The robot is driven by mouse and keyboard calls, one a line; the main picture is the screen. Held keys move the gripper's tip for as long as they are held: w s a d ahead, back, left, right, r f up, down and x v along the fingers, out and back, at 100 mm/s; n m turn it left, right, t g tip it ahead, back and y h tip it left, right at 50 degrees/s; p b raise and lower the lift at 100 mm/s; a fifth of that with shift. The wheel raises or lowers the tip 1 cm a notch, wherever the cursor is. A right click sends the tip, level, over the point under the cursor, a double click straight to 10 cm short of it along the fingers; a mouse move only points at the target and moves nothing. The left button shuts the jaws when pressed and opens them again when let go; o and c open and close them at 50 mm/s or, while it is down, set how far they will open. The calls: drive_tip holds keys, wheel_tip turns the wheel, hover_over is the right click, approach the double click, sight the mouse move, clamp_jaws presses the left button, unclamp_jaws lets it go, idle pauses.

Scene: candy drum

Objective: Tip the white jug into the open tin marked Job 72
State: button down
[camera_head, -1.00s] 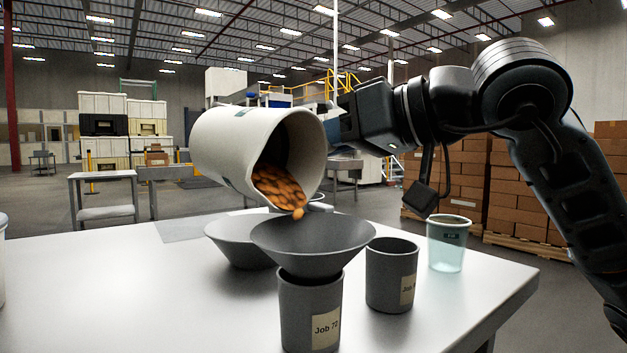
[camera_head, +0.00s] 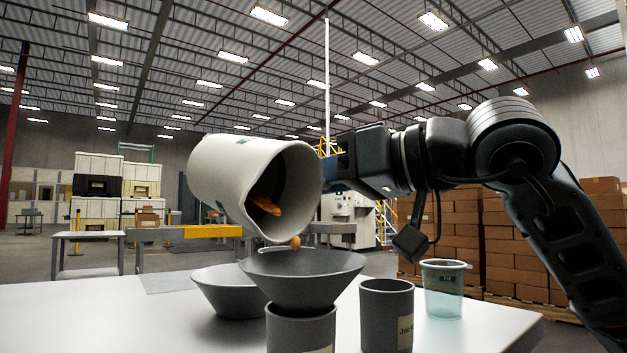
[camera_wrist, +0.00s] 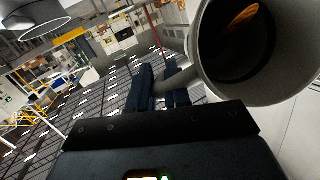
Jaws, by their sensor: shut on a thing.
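The white jug (camera_head: 222,175) is tipped on its side above the table, its mouth facing right and slightly down. Some orange candy (camera_head: 264,205) shows inside it, and one piece (camera_head: 295,242) is just below the lip. A grey funnel (camera_head: 303,275) sits beneath the mouth on a grey tin (camera_head: 300,333) whose label is cut off by the picture's lower edge. My gripper (camera_wrist: 164,88) is shut on the jug's handle in the wrist view, with the jug's mouth (camera_wrist: 238,40) beside it. The head view hides the fingers behind the jug.
Another grey tin (camera_head: 386,312) with a partly visible label stands right of the funnel, and a clear blue-tinted cup (camera_head: 443,288) is farther right. A grey bowl-like funnel (camera_head: 228,292) lies behind left. The white table (camera_head: 150,320) is clear at left.

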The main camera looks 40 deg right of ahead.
drive_tip(key=shift+s+f+y+b, duration=0.1)
drive_tip(key=shift+f+y+b, duration=0.15)
drive_tip(key=shift+b, duration=0.95)
drive_tip(key=shift+s+r+t+y, duration=0.2)
drive_tip(key=shift+r+t+y, duration=0.2)
drive_tip(key=shift+t, duration=0.1)
drive_tip(key=shift+w+r+g+h+p, duration=0.2)
drive_tip(key=shift+r+g+h+p, duration=0.2)
drive_tip(key=shift+p, duration=0.6)
drive_tip(key=shift+w+r+g+h+p, duration=0.2)
drive_tip(key=shift+r+g+h+p, duration=0.15)
drive_tip(key=shift+p, duration=0.35)
drive_tip(key=g+p, duration=0.1)
drive_tip(key=w+g+h+p, duration=0.1)
drive_tip(key=p, duration=0.1)
drive_tip(key=m+g+h+p, duration=0.1)
drive_tip(key=p, duration=0.1)
drive_tip(key=shift+w+a+r+g, duration=0.1)
drive_tip(key=shift+w+r+g, duration=0.15)
drive_tip(key=shift+w+f+m+g+h+p, duration=0.15)
drive_tip(key=shift+w+m+g+h+p, duration=0.2)
drive_tip(key=shift+g+p, duration=0.2)
drive_tip(key=shift+s+f, duration=0.1)
drive_tip(key=shift+f, duration=0.1)
